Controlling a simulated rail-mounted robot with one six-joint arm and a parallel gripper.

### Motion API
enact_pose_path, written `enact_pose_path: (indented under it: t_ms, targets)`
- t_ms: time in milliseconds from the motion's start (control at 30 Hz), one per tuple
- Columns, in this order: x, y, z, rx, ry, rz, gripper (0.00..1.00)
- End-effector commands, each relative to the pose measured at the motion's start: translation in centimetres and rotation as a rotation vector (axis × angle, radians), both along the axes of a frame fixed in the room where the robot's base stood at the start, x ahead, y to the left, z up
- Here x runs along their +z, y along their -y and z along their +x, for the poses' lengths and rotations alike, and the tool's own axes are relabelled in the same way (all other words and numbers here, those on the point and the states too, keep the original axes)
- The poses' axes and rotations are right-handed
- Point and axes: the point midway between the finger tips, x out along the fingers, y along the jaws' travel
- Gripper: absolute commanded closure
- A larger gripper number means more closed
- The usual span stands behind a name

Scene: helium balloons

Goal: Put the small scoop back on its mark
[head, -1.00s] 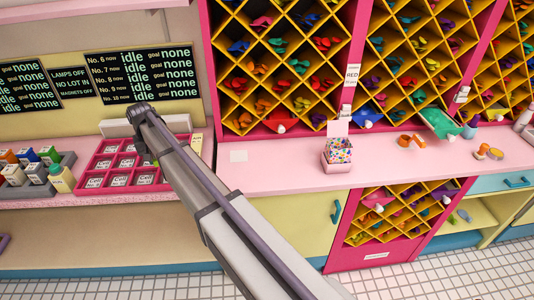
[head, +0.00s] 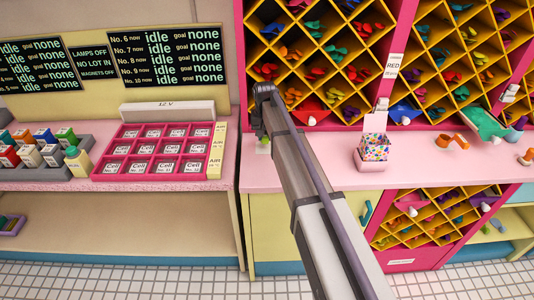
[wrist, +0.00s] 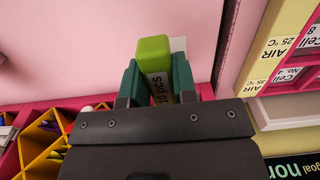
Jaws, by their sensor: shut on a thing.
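My gripper (wrist: 159,84) is shut on a lime-green block-shaped piece marked "10 pcs" (wrist: 155,56), which I take to be the small scoop. Its top end faces the wrist camera. Its lower part is hidden by my gripper. A white square mark (wrist: 178,44) on the counter shows just beside and behind the scoop in the wrist view, partly covered. I cannot tell whether the scoop touches the counter.
The pink counter (head: 320,170) has free room right of my gripper. A pink cell tray (head: 160,150) is left. Yellow balloon racks (head: 300,45) rise behind.

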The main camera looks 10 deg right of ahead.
Motion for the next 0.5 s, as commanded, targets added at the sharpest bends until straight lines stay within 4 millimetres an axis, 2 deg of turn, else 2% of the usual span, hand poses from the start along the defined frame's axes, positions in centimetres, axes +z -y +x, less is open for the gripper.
enact_pose_path:
  t_ms: [33, 133, 300, 500]
  targets:
    - [-0.8, 0.0, 0.0, 0.000, 0.000, 0.000, 1.00]
    - [-0.8, 0.0, 0.0, 0.000, 0.000, 0.000, 1.00]
    - [-4.3, 0.0, 0.0, 0.000, 0.000, 0.000, 1.00]
    - [-4.0, 0.0, 0.0, 0.000, 0.000, 0.000, 1.00]
